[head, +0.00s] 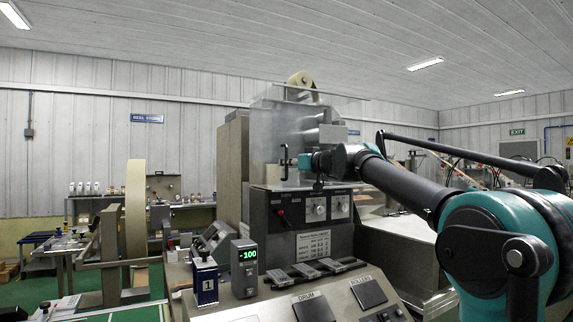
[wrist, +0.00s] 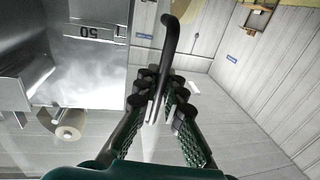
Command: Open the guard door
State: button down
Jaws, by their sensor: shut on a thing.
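The guard door (head: 268,125) is a hazy see-through panel on the upper front of the machine in the head view. Its black bar handle (head: 284,162) stands upright at the front. In the wrist view the handle (wrist: 169,45) comes down from the top and runs between my fingers. My gripper (head: 300,161) reaches in from the right at the handle. In the wrist view my gripper (wrist: 160,105) is closed on the handle, with its dark fingers on both sides. The fingers hide the gripped part of the handle. How far the door stands open is hard to tell.
The machine's control box (head: 310,210) with knobs sits below the door, and a sloped button panel (head: 335,297) is in front. A display reading -100 (head: 244,268) stands at the left. A tape roll (head: 301,80) is above; another roll (wrist: 67,132) shows in the wrist view.

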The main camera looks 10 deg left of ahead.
jog(key=w+d, duration=1.1)
jog(key=d, duration=0.5)
jog(key=shift+d, duration=0.25)
jog(key=shift+w, duration=0.1)
jog(key=c, duration=1.9)
grip_release()
jog(key=v, duration=1.2)
